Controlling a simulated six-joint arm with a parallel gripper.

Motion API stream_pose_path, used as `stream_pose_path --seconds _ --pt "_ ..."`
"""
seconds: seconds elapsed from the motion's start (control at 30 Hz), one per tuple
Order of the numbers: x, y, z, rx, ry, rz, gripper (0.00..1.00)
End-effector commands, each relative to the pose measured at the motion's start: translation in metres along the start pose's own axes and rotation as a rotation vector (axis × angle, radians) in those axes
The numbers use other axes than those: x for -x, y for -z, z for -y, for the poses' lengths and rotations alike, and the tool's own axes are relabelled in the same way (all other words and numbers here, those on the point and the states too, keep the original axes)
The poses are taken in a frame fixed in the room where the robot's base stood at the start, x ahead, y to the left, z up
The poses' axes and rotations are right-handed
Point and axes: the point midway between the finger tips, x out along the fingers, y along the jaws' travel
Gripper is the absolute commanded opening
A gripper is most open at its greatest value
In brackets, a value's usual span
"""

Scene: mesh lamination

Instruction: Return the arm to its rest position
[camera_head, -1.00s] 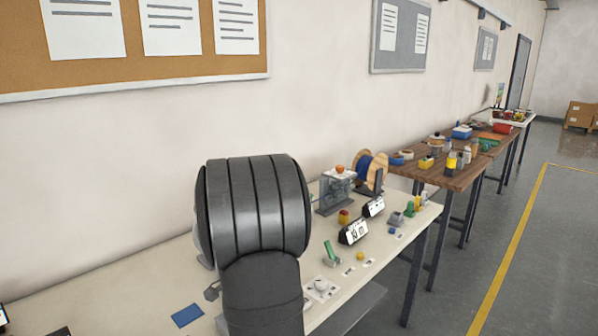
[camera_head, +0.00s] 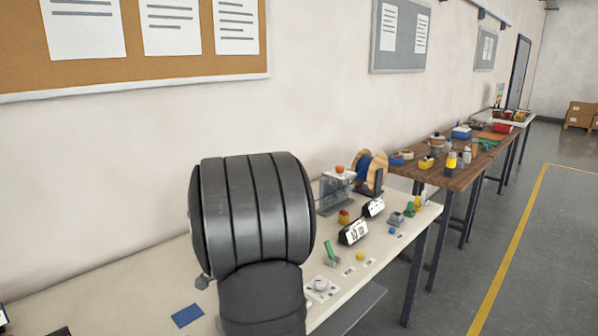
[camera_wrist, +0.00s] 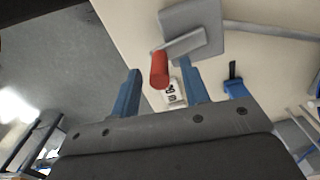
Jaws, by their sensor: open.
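My gripper (camera_wrist: 158,78) shows in the wrist view as two blue fingers spread apart, with nothing gripped. A red cylindrical handle (camera_wrist: 159,70) on a grey bracket appears in the gap between the fingertips and seems to lie beyond them; the exact distance is unclear. In the head view my dark arm fills the middle and hides the gripper.
The pale bench (camera_head: 120,285) runs along the wall. A blue card (camera_head: 187,315) lies left of my arm. A grey plate (camera_wrist: 192,28) shows in the wrist view.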

Motion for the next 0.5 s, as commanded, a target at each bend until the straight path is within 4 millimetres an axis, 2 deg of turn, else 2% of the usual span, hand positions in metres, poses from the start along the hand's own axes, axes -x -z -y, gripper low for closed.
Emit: stream_pose_path --seconds 0.03,0.5 --pt "0.012 0.0 0.001 0.0 0.004 -0.002 0.42" --pt "0.106 0.0 0.0 -0.001 0.003 -0.001 0.42"
